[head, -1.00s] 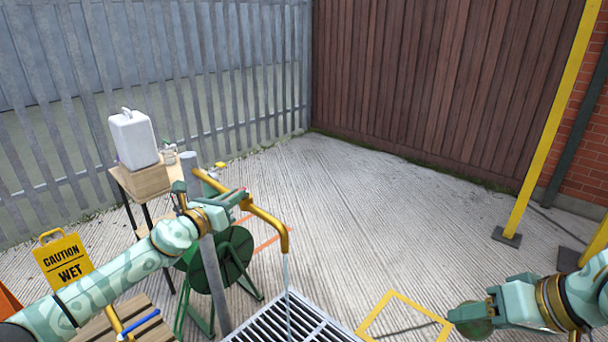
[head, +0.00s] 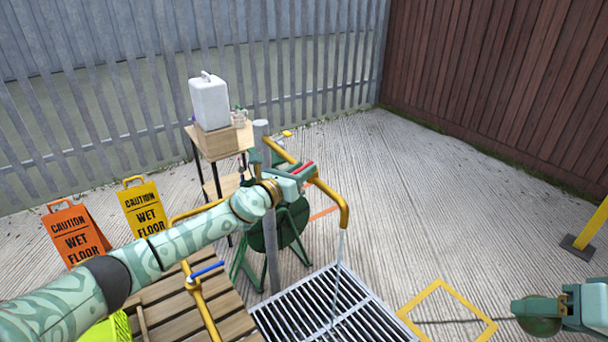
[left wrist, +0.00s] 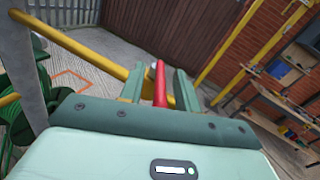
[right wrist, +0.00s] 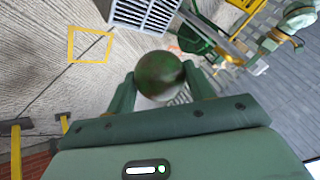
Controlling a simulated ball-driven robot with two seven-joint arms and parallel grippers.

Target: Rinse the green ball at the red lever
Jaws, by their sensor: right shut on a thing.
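The green ball (right wrist: 160,75), dark with brown patches, is held between the fingers of my right gripper (right wrist: 160,88), which is shut on it. In the head view the ball (head: 538,326) is at the lower right, beyond the yellow floor square and away from the water. The red lever (left wrist: 160,84) stands between the spread fingers of my left gripper (left wrist: 160,90), with small gaps on both sides. In the head view the lever (head: 304,168) shows at my left gripper's tips. Water (head: 338,262) runs from the yellow pipe (head: 343,208) onto the grate.
The metal drain grate (head: 330,310) lies under the spout. A yellow floor square (head: 447,310) lies right of it. A green hose reel (head: 280,228), a table with a white canister (head: 209,102), wet-floor signs (head: 146,206) and a slatted wooden bench (head: 180,305) stand left.

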